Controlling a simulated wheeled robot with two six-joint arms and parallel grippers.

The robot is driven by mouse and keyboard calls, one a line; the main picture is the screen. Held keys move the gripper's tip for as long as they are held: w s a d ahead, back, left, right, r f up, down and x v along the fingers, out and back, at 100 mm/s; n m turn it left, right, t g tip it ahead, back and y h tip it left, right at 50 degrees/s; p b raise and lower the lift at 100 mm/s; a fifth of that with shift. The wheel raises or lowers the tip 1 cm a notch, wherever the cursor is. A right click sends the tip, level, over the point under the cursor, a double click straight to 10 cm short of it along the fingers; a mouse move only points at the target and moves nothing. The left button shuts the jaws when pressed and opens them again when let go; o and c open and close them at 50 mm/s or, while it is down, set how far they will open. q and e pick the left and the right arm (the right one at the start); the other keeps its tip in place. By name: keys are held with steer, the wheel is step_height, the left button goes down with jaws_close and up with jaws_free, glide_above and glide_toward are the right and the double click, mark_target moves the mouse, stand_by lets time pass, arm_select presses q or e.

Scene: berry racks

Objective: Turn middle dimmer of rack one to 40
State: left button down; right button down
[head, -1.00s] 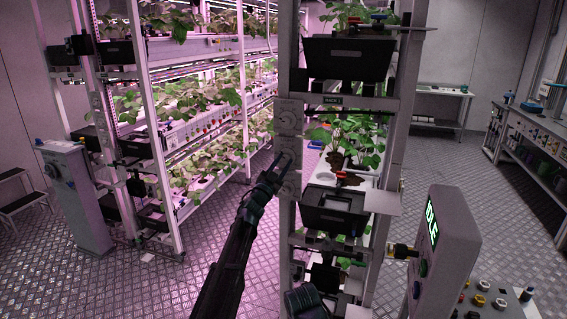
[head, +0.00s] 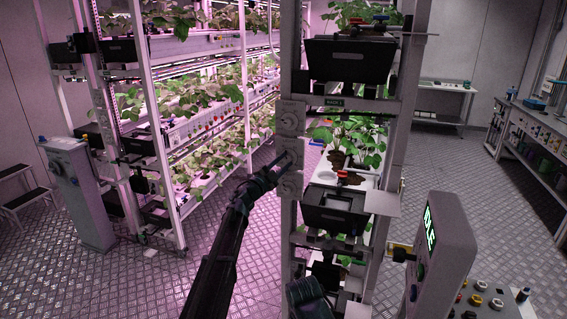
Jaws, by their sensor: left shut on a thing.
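Rack one (head: 413,125), with a small green-lettered label (head: 334,102), stands in the middle of the head view. Grey dimmers sit in a column on its left post. The top dimmer (head: 290,121) is clear to see. The middle dimmer (head: 289,145) is partly covered by my left gripper (head: 286,162), which is shut on its knob. The bottom dimmer (head: 291,186) is just below the gripper. The knob's pointer and scale are too small and too covered to read.
Black bins (head: 346,60) and plants are on rack one. A grey console (head: 442,245) showing "IDLE" stands at the front right. Another plant rack (head: 162,150) and a grey pedestal (head: 78,195) are at the left. The metal floor between is open.

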stand_by(0.3)
arm_select(q)
steer(key=c, duration=0.5)
jaws_free()
steer(key=b+v, duration=0.3)
steer(key=v, duration=1)
steer(key=shift+s+a+f, duration=0.15)
steer(key=shift+s+a, duration=0.1)
steer(key=shift+s, duration=0.05)
